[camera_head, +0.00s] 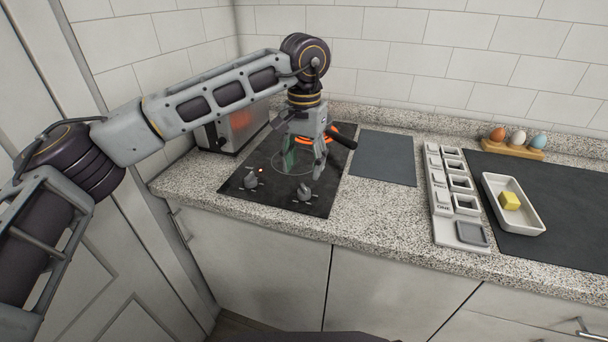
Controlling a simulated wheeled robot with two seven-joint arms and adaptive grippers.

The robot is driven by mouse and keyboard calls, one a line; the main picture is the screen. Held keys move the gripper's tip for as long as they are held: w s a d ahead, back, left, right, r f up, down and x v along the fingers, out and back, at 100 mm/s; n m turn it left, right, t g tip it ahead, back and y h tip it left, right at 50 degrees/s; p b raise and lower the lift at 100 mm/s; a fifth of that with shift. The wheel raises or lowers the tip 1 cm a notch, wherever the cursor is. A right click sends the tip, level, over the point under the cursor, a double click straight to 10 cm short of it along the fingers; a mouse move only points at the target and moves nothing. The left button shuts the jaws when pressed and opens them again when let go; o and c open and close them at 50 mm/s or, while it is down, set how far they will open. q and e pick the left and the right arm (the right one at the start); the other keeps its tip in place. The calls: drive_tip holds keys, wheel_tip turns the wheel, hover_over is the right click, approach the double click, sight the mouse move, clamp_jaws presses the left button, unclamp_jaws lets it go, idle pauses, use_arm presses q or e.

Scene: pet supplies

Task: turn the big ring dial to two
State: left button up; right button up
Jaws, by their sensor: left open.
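A black cooktop (240,198) lies on the counter, with two dark dials along its front: a left dial (251,180) and a right dial (305,191). I cannot read their marks or tell which one belongs to the big ring. A thin ring outline shows on the glass behind the dials. My left gripper (303,172) points down over the cooktop, behind and above the right dial, with its fingers apart and nothing seen between them. It looks apart from the dial. My right gripper is not in view.
An orange glow and a black handle (343,138) show behind my left gripper. A metal toaster-like box (236,130) stands at the back left. A dark mat (384,158), a white label rack (441,205), a white dish (524,222) with a yellow block and an egg holder (512,151) are to the right.

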sight(304, 187)
use_arm(q)
drive_tip(key=shift+r, duration=2.3)
